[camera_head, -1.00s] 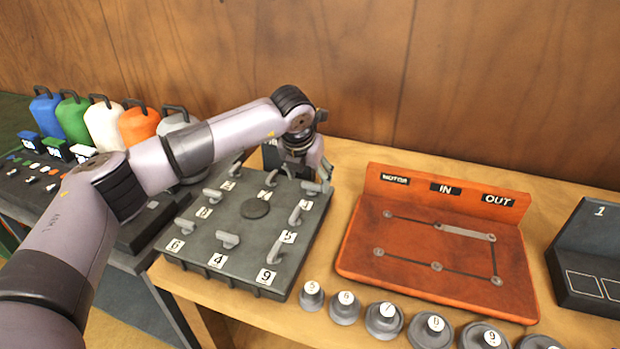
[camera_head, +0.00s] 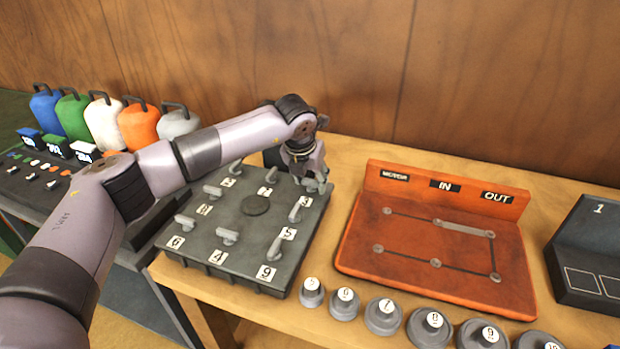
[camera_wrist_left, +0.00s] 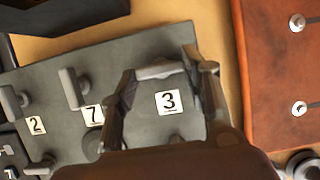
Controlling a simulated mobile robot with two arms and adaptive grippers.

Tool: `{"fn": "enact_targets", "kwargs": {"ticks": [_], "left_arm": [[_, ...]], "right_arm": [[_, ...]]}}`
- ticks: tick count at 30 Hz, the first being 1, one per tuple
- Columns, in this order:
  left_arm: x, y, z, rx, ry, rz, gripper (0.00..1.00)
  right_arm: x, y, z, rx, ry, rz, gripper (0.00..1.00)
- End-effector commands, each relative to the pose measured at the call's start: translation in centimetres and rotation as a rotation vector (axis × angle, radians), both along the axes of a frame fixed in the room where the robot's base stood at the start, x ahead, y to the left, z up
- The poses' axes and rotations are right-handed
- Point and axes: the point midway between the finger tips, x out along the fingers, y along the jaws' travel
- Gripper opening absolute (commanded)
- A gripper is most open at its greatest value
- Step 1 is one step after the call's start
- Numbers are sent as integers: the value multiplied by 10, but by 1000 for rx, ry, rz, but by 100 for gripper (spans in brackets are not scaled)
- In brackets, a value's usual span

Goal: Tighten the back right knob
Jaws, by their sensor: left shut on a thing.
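The grey knob plate (camera_head: 230,262) lies on the table with several lever-shaped grey knobs and number labels. My left gripper (camera_head: 315,184) is at its back right corner. In the left wrist view the gripper (camera_wrist_left: 166,71) is shut on the back right knob (camera_wrist_left: 158,71), with one finger at each end of its bar, next to label 3 (camera_wrist_left: 169,102). In the head view the fingers mostly hide this knob. My right gripper is not in view.
An orange panel (camera_head: 425,200) marked MOTOR, IN and OUT stands right of the plate, with a strip of bare table between. Several round grey weights (camera_head: 384,317) line the front edge. Coloured jugs (camera_head: 103,120) stand at left, a wooden wall behind.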

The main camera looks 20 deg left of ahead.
Motion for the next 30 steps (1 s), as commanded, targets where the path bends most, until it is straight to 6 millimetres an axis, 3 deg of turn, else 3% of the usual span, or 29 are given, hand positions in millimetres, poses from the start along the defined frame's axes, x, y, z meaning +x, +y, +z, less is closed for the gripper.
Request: {"fn": "enact_targets", "kwargs": {"ticks": [9, 20, 30], "left_arm": [[0, 0, 0, 1, 0, 0, 15], [0, 2, -1, 0, 0, -70, 15], [1, 5, -1, -2, -1, -332, 15]], "right_arm": [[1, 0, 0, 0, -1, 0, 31], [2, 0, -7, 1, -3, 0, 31], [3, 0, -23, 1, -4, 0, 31]]}}
